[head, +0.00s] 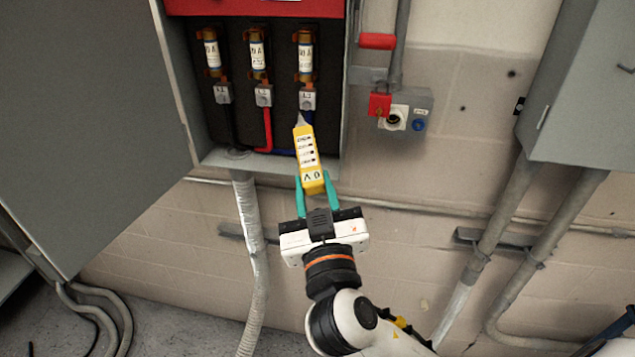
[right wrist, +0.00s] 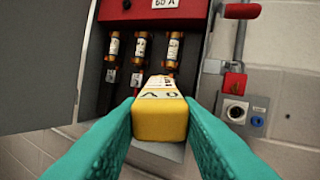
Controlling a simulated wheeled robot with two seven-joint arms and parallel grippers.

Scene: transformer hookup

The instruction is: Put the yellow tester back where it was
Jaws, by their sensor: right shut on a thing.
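The yellow tester (head: 306,160) is upright in the head view, its grey tip up near the L3 terminal (head: 307,100). I cannot tell whether the tip touches the terminal. Its lower end reads "0 V". My right gripper (head: 315,190) is shut on the lower end of the tester, with a teal finger on each side. In the right wrist view the tester (right wrist: 160,110) sits between the teal fingers and points away into the cabinet. My left gripper is not in view. The place where the tester was kept cannot be told from these frames.
The open cabinet (head: 345,80) holds several fuses (head: 305,55) and red, blue and black wires. Its grey door (head: 85,110) hangs open at left. A red handle (head: 377,41) and a socket box (head: 405,112) are right of it. Another grey cabinet (head: 590,90) and conduits stand farther right.

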